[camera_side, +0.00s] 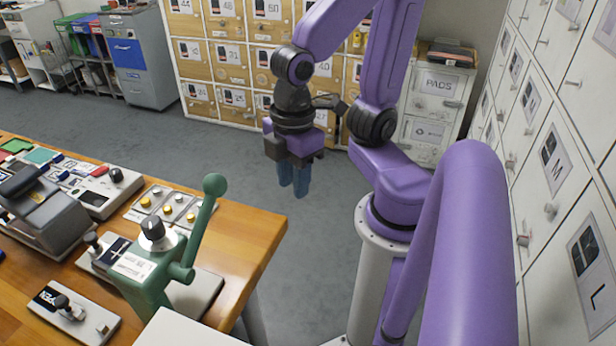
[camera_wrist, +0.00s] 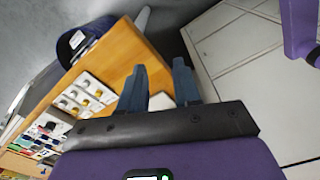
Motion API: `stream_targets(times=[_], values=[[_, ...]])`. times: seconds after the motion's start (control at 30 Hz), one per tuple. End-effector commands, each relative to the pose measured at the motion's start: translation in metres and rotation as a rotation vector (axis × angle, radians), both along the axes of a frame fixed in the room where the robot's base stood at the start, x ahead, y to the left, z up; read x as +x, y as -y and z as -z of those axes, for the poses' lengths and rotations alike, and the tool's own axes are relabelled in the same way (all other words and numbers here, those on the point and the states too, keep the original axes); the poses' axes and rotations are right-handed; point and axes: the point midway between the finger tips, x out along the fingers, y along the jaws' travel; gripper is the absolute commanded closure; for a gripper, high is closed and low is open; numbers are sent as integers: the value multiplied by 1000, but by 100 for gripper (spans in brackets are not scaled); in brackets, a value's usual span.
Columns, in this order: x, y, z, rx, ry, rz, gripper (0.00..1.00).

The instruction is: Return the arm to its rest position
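My gripper (camera_side: 293,185) hangs in the air over the grey floor, to the right of the wooden table's corner, with its blue fingers pointing down. In the wrist view, the two fingers of my gripper (camera_wrist: 160,75) stand apart with a gap between them. Nothing is held between them. My purple arm is bent, with its forearm coming down from the top of the side view. No marker of a rest position shows.
The wooden table (camera_side: 262,228) at left carries a green lever press (camera_side: 150,265), a button panel (camera_side: 168,205) and a small lever plate (camera_side: 75,315). White lockers (camera_side: 560,150) line the right, wooden lockers (camera_side: 225,55) the back. The floor (camera_side: 320,240) below my gripper is clear.

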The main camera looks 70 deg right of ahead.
Motion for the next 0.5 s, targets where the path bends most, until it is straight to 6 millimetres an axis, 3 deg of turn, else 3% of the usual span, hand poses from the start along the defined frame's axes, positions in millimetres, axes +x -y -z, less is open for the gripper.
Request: stream_targets(times=[0.2, 0.5], values=[[-22, 10, 3, 4, -1, 22, 68], [-24, 11, 3, 4, -1, 24, 68]])
